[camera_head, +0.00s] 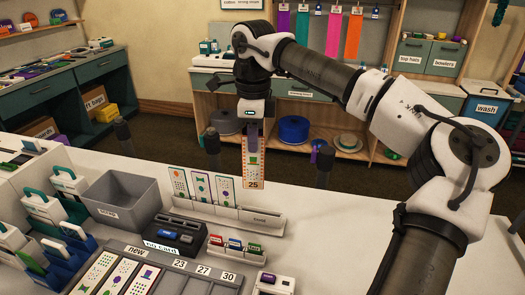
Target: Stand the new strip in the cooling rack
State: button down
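My gripper (253,138) points down near the middle of the picture and looks shut on the top of a strip. The strip (254,171) is cream with coloured marks, a green patch and "25" at its bottom, and hangs upright. It appears behind and above a pale slotted rack (262,226); I cannot tell the exact gap. The rack seems to be the cooling rack, but its label is too small to read surely. Several upright strips (200,186) stand in its left part; its right part looks empty.
A grey bin (122,199) stands left of the rack. A black device (172,236) and a small holder of coloured pieces (234,249) stand in front. White-and-green tools (68,182) crowd the left. Dark posts (324,163) rise behind. The white table is clear at right.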

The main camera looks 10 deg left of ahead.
jog(key=m, duration=0.2)
send_over(260, 183)
jog(key=w, duration=0.3)
jog(key=f, duration=0.5)
jog(key=shift+s+a, duration=0.15)
jog(key=shift+a, duration=0.2)
jog(key=shift+f+b, duration=1.95)
jog(key=shift+f, duration=0.6)
jog(key=shift+f+b, duration=1.55)
jog(key=shift+f, duration=0.85)
jog(key=c, duration=1.6)
grip_release()
jog(key=shift+r, duration=0.1)
